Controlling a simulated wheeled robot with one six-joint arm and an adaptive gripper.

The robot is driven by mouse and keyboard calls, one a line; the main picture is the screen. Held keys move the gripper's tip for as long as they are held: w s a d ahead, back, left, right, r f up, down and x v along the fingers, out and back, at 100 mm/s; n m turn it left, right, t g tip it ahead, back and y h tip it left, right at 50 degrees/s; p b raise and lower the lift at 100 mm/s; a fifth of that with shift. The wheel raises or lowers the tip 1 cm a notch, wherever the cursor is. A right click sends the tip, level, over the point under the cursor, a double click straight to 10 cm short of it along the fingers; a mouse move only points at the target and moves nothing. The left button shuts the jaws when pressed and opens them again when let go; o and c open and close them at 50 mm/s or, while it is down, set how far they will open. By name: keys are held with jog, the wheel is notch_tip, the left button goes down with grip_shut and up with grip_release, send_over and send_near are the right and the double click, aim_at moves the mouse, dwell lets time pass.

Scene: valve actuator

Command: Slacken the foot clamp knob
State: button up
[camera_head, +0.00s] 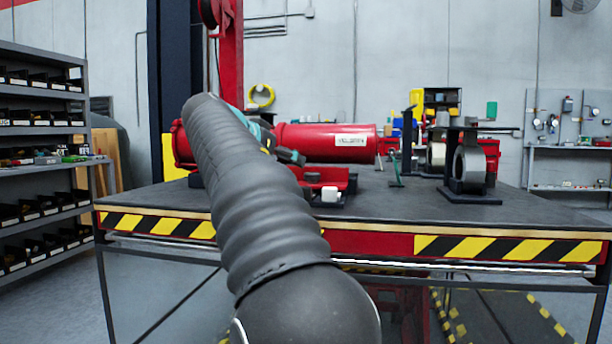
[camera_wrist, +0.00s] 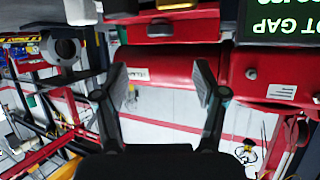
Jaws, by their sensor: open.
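The red valve actuator (camera_head: 325,142) lies across the bench, with a long cylinder and a white label. A red foot bracket (camera_head: 322,178) sits below it, with a small white block (camera_head: 331,194) at its front. In the wrist view, which looks inverted, the red cylinder (camera_wrist: 186,68) passes behind my gripper (camera_wrist: 161,78). My gripper is open, with nothing between its fingers. A red bracket (camera_wrist: 190,28) with a dark part shows beyond the fingertips, apart from them. I cannot tell the clamp knob for certain. My arm hides part of the actuator in the head view.
The bench (camera_head: 410,212) has a striped front edge. A black stand with a metal ring (camera_head: 470,165) stands on its right. A dark sign (camera_wrist: 280,22) with green-white letters shows in the wrist view. Shelves (camera_head: 40,150) stand at left. The bench's front right is clear.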

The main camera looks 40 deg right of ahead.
aim_at(310, 174)
jog(key=x, duration=1)
jog(key=shift+d+f, duration=0.2)
jog(key=shift+d, duration=0.05)
jog(key=c, duration=1.1)
jog(key=shift+c, duration=0.2)
